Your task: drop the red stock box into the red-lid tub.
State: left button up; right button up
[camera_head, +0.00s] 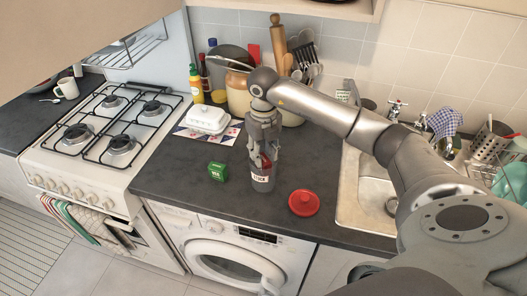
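The tub (262,184) is a greyish see-through container with a red-and-white label, standing upright on the dark counter near its front edge. Its round red lid (303,202) lies apart on the counter to the right. My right gripper (263,157) points down right over the tub's mouth. The red stock box (266,161) shows between its fingers, at about the tub's rim. The fingers look closed on the box and hide part of it. I cannot tell how far the box reaches into the tub. My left gripper is not in view.
Bottles, crocks and utensils line the wall. The stove (100,140) is left, the sink (372,190) right, the washer (228,262) below.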

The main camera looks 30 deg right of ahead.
aim_at(264, 159)
jog(key=shift+o, duration=1)
jog(key=shift+r, duration=0.1)
notch_tip(264, 159, up, 7)
jog(key=p, duration=0.4)
